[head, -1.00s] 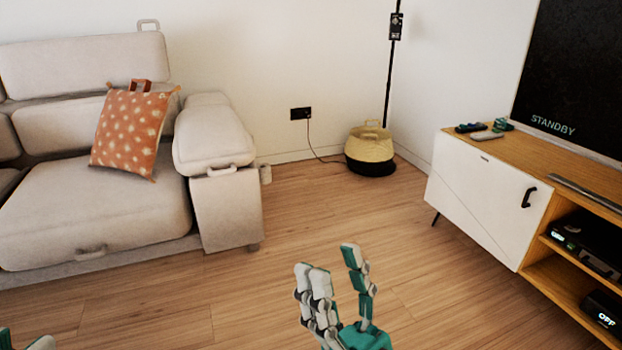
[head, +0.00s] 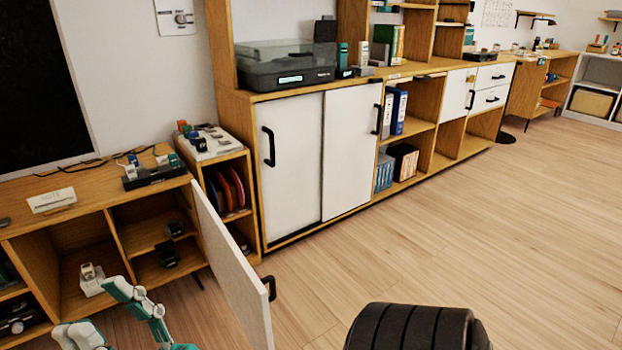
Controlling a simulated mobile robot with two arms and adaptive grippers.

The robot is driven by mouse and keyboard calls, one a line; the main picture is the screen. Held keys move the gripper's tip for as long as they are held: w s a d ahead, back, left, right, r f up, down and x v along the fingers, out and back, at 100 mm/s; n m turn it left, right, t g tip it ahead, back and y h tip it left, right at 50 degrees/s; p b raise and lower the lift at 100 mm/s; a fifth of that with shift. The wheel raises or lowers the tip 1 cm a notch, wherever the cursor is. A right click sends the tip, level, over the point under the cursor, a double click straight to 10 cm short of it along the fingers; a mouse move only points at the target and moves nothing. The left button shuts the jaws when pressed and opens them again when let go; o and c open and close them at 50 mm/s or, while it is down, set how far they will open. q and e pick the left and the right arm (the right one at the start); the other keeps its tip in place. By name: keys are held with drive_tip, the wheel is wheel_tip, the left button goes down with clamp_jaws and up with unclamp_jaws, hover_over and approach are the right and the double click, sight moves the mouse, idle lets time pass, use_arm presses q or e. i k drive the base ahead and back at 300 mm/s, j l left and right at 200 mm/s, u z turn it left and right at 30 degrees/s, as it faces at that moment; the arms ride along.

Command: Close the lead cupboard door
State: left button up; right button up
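The white cupboard door (head: 228,262) stands open at the right end of the low wooden cabinet (head: 20,228) in the head view. It is swung out into the room, with a black handle (head: 269,288) near its free edge. I cannot read any label naming it the lead cupboard. The shelved compartment (head: 148,232) beside it is exposed, with small dark items inside. My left gripper is out of view.
A shelf of spools (head: 228,190) and a sideboard with shut white doors (head: 292,165) stand behind the open door. A black device (head: 155,171) and a small card (head: 52,200) lie on the cabinet top.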

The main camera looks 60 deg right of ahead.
sight(246, 294)
drive_tip(key=k+l+z, duration=0.15)
drive_tip(key=l, duration=0.5)
drive_tip(key=l+z, duration=0.15)
drive_tip(key=l, duration=0.45)
drive_tip(key=k+l+z, duration=0.1)
drive_tip(key=l, duration=0.55)
drive_tip(key=l+z, duration=0.2)
drive_tip(key=k+z, duration=0.1)
drive_tip(key=z, duration=0.15)
